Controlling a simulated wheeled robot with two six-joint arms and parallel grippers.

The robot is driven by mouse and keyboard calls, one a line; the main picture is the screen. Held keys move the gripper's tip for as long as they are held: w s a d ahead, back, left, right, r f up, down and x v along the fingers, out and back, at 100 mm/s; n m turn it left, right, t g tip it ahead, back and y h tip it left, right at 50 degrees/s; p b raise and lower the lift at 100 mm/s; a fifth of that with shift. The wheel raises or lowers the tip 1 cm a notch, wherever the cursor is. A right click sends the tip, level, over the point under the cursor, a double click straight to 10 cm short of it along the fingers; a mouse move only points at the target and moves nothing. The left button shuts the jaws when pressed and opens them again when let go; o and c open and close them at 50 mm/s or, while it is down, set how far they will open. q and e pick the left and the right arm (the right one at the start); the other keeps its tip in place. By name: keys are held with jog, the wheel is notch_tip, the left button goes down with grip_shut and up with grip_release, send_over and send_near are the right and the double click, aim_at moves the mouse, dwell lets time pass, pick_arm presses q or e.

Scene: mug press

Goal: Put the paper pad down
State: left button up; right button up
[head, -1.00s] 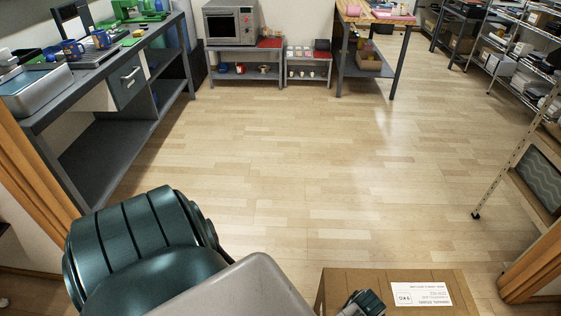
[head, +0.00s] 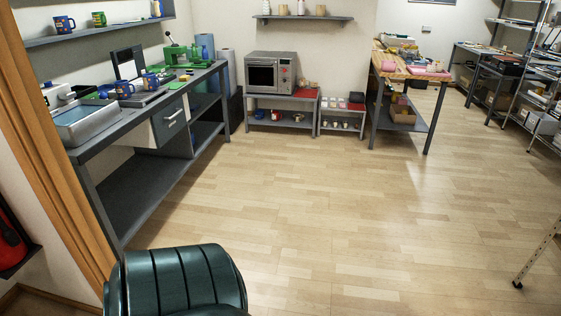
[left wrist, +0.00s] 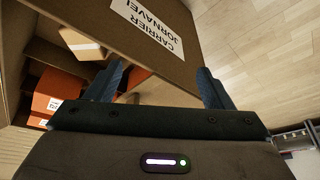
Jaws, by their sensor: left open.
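I cannot make out a paper pad for sure in either view. My left gripper (left wrist: 163,72) is open in the left wrist view, and I see no pad between its blue fingers. Beyond the fingers is a brown cardboard surface (left wrist: 165,32) with a white label of printed letters. Whether the fingers touch it I cannot tell.
A grey workbench (head: 105,137) with blue mugs runs along the left, by a wooden door frame (head: 52,150). A microwave (head: 270,73) stands at the back. A wood-topped table (head: 402,66) is right of it. The wooden floor (head: 350,200) between is clear.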

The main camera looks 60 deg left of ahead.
pick_arm(q)
jog(key=s+a+f+g, duration=0.2)
jog(key=s+a+f, duration=0.2)
jog(key=s+f, duration=0.7)
jog(key=s, duration=0.4)
jog(key=shift+s+a+g, duration=0.15)
jog(key=shift+s+g, duration=0.15)
jog(key=shift+g, duration=0.1)
